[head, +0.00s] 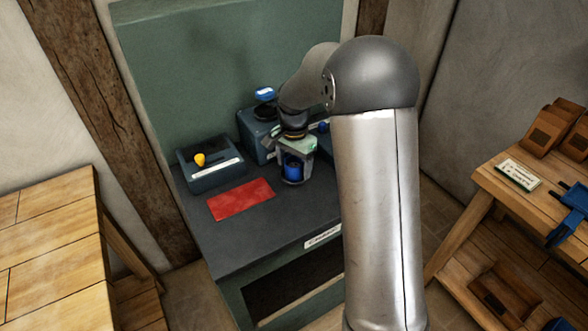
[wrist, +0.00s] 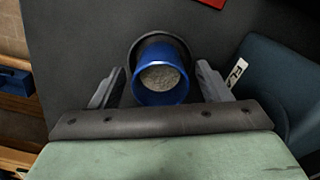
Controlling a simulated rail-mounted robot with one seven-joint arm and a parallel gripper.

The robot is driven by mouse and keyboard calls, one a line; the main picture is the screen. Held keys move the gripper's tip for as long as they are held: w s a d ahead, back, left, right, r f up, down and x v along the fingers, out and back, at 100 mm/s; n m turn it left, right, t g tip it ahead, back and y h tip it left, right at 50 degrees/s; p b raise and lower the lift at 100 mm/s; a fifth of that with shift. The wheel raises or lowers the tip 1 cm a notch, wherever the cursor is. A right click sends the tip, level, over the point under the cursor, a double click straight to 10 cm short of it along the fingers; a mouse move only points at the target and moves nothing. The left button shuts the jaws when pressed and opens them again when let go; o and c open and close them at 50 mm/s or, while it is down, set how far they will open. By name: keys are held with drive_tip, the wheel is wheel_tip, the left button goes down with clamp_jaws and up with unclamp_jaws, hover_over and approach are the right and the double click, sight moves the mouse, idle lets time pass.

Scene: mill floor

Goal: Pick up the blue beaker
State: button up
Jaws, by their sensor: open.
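In the wrist view the beaker (wrist: 160,99) shows from above with grey grainy stuff inside. A dark ring or holder (wrist: 142,43) shows around its far side; I cannot tell exactly how the beaker sits in it. My gripper (head: 296,172) is open and points down at the beaker. In the wrist view its two fingers (wrist: 161,88) are on either side of the beaker, with a small gap visible on each side.
A red mat (head: 240,199) lies to the left of the beaker on the bench. A dark box with a yellow knob (head: 199,160) stands behind the mat. A blue-grey labelled box (head: 252,150) stands close behind my gripper. Wooden tables flank the bench at left (head: 45,240) and right (head: 540,205).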

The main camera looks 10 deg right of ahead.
drive_tip(key=c, duration=1.1)
drive_tip(key=shift+c, duration=0.2)
